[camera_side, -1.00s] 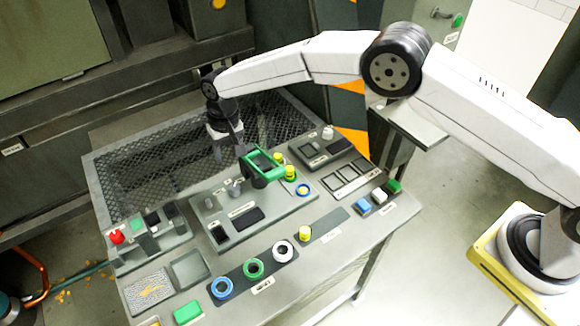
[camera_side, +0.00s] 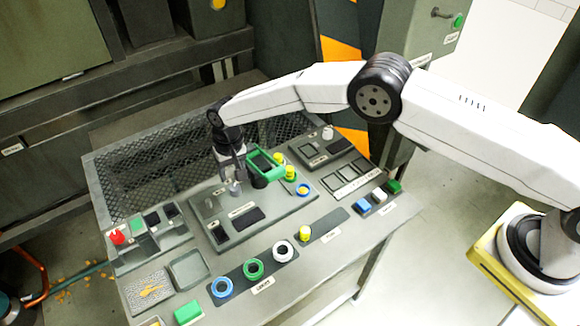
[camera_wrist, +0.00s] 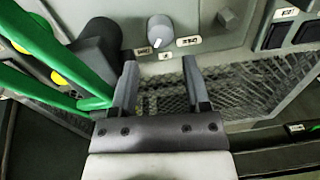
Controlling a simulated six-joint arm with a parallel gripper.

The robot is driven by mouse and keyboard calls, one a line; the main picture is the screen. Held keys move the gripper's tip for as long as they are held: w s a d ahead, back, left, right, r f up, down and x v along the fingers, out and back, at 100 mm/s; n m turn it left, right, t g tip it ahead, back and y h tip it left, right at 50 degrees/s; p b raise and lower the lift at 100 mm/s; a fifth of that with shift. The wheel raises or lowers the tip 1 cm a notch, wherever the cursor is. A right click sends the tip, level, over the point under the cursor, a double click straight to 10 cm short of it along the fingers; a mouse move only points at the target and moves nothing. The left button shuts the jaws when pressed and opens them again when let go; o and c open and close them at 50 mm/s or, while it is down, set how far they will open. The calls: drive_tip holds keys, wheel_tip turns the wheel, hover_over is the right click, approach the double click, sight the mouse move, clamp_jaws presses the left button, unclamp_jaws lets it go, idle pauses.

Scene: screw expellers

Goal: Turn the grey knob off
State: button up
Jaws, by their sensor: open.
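The fingers do not appear to touch the knob.
A green-framed device (camera_side: 266,164) stands close right of my gripper, by yellow buttons (camera_side: 290,173). Another small grey knob (camera_side: 209,204) is to the left. Coloured rings, including a green one (camera_side: 254,269), lie in front. Mesh (camera_side: 130,165) covers the table behind.

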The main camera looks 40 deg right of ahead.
sight(234, 186)
drive_tip(key=shift+a+f, duration=0.15)
drive_tip(key=shift+f, duration=2.8)
clamp_jaws()
drive_tip(key=shift+n, duration=1.5)
